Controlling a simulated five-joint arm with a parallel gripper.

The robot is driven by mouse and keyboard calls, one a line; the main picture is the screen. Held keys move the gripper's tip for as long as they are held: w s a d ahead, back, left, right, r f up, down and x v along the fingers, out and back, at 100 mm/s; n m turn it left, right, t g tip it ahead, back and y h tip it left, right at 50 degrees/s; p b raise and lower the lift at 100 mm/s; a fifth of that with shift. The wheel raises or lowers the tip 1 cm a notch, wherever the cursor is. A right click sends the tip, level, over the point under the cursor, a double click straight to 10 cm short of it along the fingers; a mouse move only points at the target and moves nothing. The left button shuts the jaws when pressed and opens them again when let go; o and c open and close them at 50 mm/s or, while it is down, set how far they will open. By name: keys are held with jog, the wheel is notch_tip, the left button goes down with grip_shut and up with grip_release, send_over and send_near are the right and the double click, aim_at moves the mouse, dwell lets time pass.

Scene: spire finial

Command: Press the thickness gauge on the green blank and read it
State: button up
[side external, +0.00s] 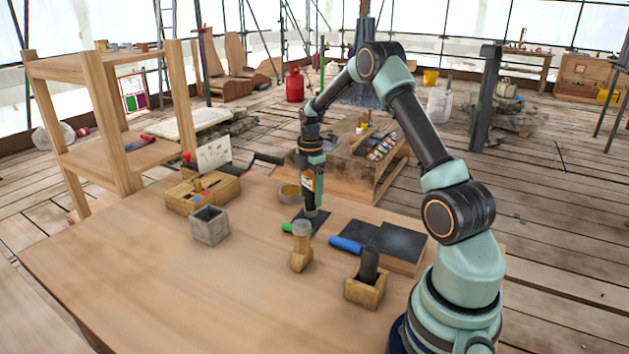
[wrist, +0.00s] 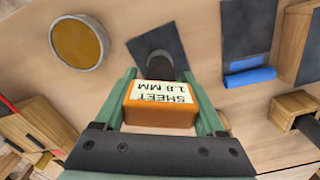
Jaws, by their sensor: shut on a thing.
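My gripper (wrist: 160,100) is shut on the orange thickness gauge (wrist: 160,115), one finger on each side. Its label shows upside down in the wrist view and reads "SHEET 1.8 MM". In the side view the gauge (side external: 308,183) hangs upright, its dark foot down at the dark sheet of the green blank (side external: 318,222). The foot appears to rest on the sheet. The blank's green roll (side external: 288,227) lies at its near left edge. In the wrist view the dark sheet (wrist: 147,42) shows behind the foot; the gauge hides part of it.
A blue-rolled dark sheet (side external: 345,244) lies right, beside a dark-topped block (side external: 400,245). A round tin (side external: 289,193), grey open box (side external: 209,226) and wooden holder (side external: 363,290) are nearby. The front left table is clear.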

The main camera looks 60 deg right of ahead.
aim_at(311, 174)
jog(key=shift+f, duration=0.6)
dwell(1.1)
jog(key=shift+r, duration=2.6)
jog(key=shift+f, duration=0.2)
jog(key=shift+f, duration=2.1)
jog(key=o, duration=1.5)
